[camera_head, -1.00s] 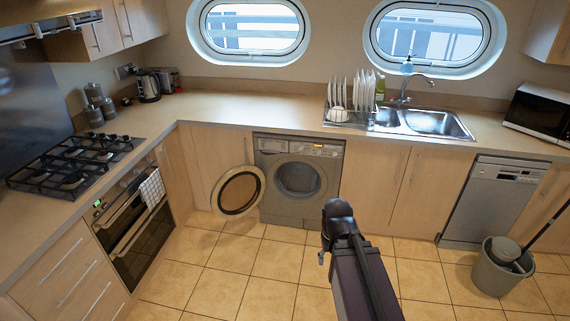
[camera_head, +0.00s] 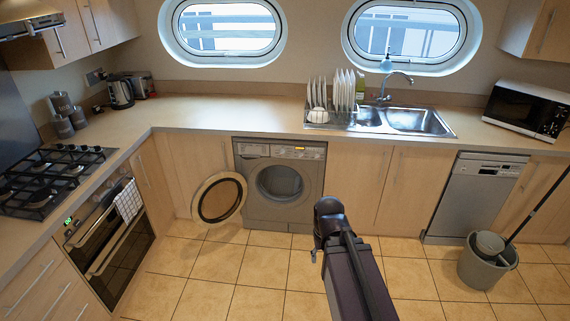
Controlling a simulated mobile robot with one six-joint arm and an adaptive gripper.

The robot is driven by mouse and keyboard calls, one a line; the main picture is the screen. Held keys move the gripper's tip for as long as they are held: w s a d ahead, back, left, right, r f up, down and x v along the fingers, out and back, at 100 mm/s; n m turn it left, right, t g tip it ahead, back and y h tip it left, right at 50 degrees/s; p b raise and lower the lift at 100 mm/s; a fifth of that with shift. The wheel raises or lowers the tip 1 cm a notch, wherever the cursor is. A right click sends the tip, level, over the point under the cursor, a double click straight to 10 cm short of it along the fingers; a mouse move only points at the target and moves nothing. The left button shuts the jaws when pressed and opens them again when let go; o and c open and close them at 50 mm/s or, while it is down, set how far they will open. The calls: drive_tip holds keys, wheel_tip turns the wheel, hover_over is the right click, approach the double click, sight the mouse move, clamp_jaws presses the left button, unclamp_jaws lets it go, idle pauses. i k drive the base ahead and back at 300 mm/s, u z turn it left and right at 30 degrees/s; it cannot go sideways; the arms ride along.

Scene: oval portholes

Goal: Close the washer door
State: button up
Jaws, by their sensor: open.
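The grey washer (camera_head: 279,217) stands under the counter, left of the picture's middle. The drum opening (camera_head: 280,184) is uncovered. My arm reaches up from the bottom of the picture, in front and to the right of the washer. My gripper (camera_head: 316,256) shows only as a small part at the arm's far end, apart from the door. Its fingers are mostly hidden or too small to make out.
The oven (camera_head: 112,250) with a hanging towel is at the left. A dishwasher (camera_head: 472,195) and a grey bucket (camera_head: 487,266) with a mop stand at the right. The tiled floor (camera_head: 215,265) before the washer is clear.

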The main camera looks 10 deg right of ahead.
sight(197, 205)
drive_tip(key=z, duration=0.15)
drive_tip(key=i, duration=1.5)
drive_tip(key=u, duration=0.25)
